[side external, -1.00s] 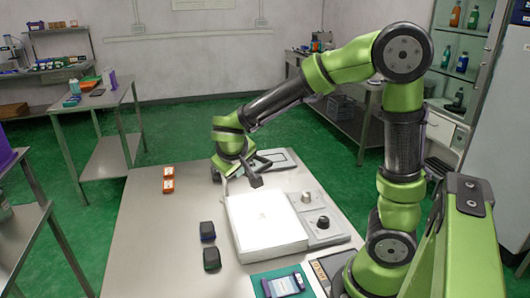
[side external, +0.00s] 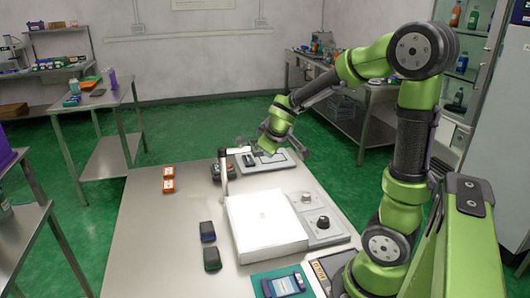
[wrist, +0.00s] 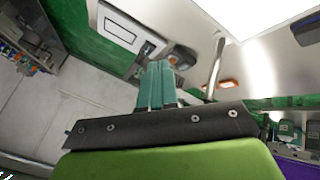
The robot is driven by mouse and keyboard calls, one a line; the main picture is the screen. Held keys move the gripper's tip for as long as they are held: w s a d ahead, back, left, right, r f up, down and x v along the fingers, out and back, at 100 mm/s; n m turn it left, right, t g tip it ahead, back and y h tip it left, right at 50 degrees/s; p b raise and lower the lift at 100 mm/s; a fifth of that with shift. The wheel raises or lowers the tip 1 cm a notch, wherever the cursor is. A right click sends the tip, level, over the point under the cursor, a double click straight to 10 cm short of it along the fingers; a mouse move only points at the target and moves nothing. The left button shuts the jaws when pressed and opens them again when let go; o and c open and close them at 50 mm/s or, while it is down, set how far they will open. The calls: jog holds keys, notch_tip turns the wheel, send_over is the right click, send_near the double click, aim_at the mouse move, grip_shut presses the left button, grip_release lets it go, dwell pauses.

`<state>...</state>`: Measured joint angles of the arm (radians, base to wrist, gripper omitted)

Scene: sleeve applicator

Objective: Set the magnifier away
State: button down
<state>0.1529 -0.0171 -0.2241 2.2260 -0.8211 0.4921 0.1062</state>
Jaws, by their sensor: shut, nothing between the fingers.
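A pale upright post (side external: 223,166) stands at the back left corner of the lit white box. A dark item (side external: 216,173) shows beside the post; it may be the magnifier, but it is too small to tell. The post (wrist: 215,62) also shows in the wrist view, with a dark grey item (wrist: 182,56) to its left. My gripper is shut and empty; its teal fingers (wrist: 157,84) lie together in the wrist view. In the side view my wrist is above the grey tray (side external: 284,163) at the back of the table; the fingertips are not clear there.
The lit white box (side external: 265,224) stands mid-table, with a knob panel (side external: 320,222) at its right. Two orange items (side external: 168,179) and two dark items (side external: 207,231) lie to the left. A teal mat (side external: 281,284) lies in front. The table's left part is bare.

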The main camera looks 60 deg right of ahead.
jog(key=d, duration=0.1)
jog(key=w+d, duration=0.1)
jog(key=d, duration=0.1)
jog(key=shift+w+d, duration=0.9)
jog(key=shift+d, duration=0.2)
jog(key=shift+s+a, duration=0.2)
jog(key=shift+s, duration=0.3)
jog(key=s+r, duration=0.8)
jog(key=s, duration=0.1)
jog(key=shift+s+a, duration=0.1)
